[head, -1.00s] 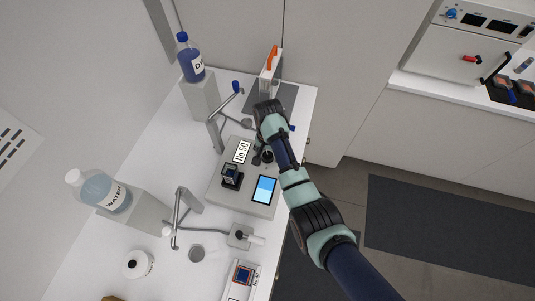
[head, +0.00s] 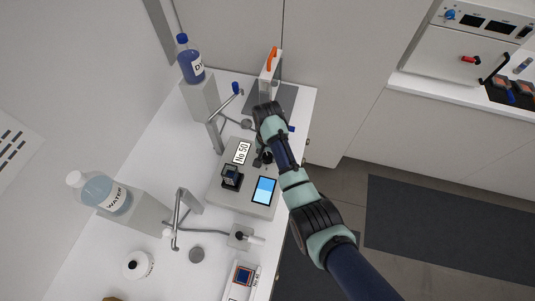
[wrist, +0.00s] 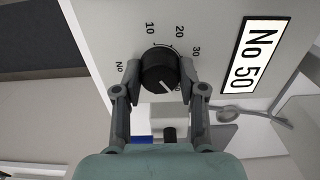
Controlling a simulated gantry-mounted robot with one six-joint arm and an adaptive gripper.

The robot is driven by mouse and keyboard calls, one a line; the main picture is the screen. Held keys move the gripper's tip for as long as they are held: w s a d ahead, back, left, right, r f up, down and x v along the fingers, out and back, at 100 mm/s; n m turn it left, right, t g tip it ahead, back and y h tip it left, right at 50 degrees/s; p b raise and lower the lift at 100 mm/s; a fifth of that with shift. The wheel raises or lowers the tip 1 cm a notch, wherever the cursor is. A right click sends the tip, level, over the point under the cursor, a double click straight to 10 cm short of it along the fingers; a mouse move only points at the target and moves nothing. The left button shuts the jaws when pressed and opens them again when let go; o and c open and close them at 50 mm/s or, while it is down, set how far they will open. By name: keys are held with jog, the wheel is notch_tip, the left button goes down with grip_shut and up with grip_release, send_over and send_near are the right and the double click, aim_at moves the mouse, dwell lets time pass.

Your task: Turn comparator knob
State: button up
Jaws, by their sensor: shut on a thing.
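The comparator (head: 228,194) is a grey box with a "No 50" label (head: 242,152) and a small screen (head: 264,190) showing a lighter and a darker blue area. In the wrist view its black knob (wrist: 158,66) sits in a dial marked "No", 10, 20 and 30. A white line on the knob slants to the lower right, toward a mark partly hidden by a finger. My gripper (wrist: 158,78) is shut on the knob, one finger at each side. In the head view my gripper (head: 263,158) is at the comparator's far right part, and my arm hides the knob.
A dye bottle (head: 190,60) and a water bottle (head: 99,190) stand on white blocks at the left. Metal taps (head: 180,210) rise beside the comparator. A stand with an orange top (head: 271,60) is behind. A walled counter lies at the upper right.

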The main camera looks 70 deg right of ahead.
jog(key=n+p, duration=0.3)
jog(key=n, duration=0.2)
jog(key=shift+r+n, duration=0.15)
jog(key=shift+n, duration=0.15)
jog(key=n+p, duration=0.1)
jog(key=n, duration=0.5)
jog(key=shift+p, duration=0.4)
jog(key=n+p, duration=0.1)
jog(key=n, duration=0.4)
jog(key=shift+n, duration=0.3)
jog(key=n, duration=0.5)
jog(key=shift+n, duration=0.4)
jog(key=shift+p, duration=0.3)
jog(key=o, duration=1.1)
jog(key=shift+o, duration=0.2)
